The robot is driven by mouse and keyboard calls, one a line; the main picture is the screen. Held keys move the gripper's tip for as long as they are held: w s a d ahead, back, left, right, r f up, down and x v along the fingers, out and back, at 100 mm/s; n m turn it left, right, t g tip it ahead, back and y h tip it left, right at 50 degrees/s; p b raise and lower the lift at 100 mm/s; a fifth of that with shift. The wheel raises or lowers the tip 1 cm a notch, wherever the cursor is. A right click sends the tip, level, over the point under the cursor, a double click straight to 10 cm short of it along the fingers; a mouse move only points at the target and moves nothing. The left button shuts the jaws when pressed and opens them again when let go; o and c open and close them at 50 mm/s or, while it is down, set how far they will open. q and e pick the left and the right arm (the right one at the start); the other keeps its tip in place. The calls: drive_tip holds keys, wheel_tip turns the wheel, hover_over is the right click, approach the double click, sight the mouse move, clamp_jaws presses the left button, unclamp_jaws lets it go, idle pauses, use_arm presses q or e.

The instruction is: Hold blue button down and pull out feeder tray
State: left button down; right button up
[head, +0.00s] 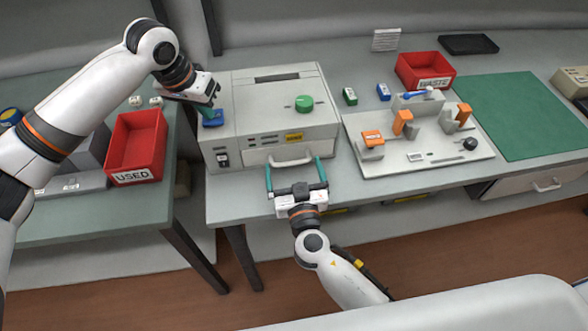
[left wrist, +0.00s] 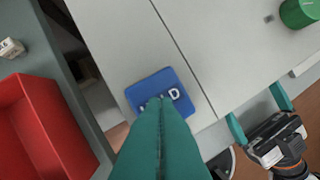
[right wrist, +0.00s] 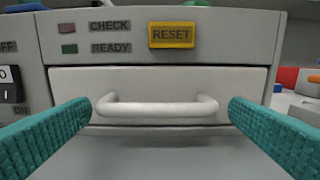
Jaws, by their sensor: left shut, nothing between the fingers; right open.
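The blue button (head: 212,118) is on the top left of the grey machine (head: 262,85); in the left wrist view its face (left wrist: 160,88) shows white letters, partly hidden by my fingers. My left gripper (head: 211,110) is shut and empty, its tips over the button; I cannot tell whether they press it. The feeder tray front (right wrist: 160,82) is closed in the machine's front face, with a pale bar handle (right wrist: 158,107). My right gripper (head: 296,172) is open in front of the tray, its teal fingers (right wrist: 160,125) on either side of the handle, not gripping it.
A yellow RESET button (right wrist: 172,35) sits above the tray. A green knob (head: 304,103) is on the machine's top. A red USED bin (head: 136,145) stands left, a red WASTE bin (head: 425,70) at the back. A fixture board (head: 425,150) lies right of the machine.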

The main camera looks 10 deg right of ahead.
use_arm(q)
drive_tip(key=shift+a+f, duration=0.1)
use_arm(e)
drive_tip(key=c, duration=1.1)
drive_tip(key=shift+s+d, duration=0.1)
drive_tip(key=shift+s, duration=1.65)
drive_tip(key=o, duration=1.1)
drive_tip(key=shift+s, duration=0.15)
drive_tip(key=s, duration=1.2)
drive_tip(key=shift+w, duration=0.1)
use_arm(q)
wheel_tip(320, 180, up, 9)
drive_tip(key=p, duration=1.1)
drive_tip(key=shift+p, duration=0.35)
use_arm(e)
wheel_tip(320, 180, up, 12)
drive_tip(key=shift+f, duration=0.2)
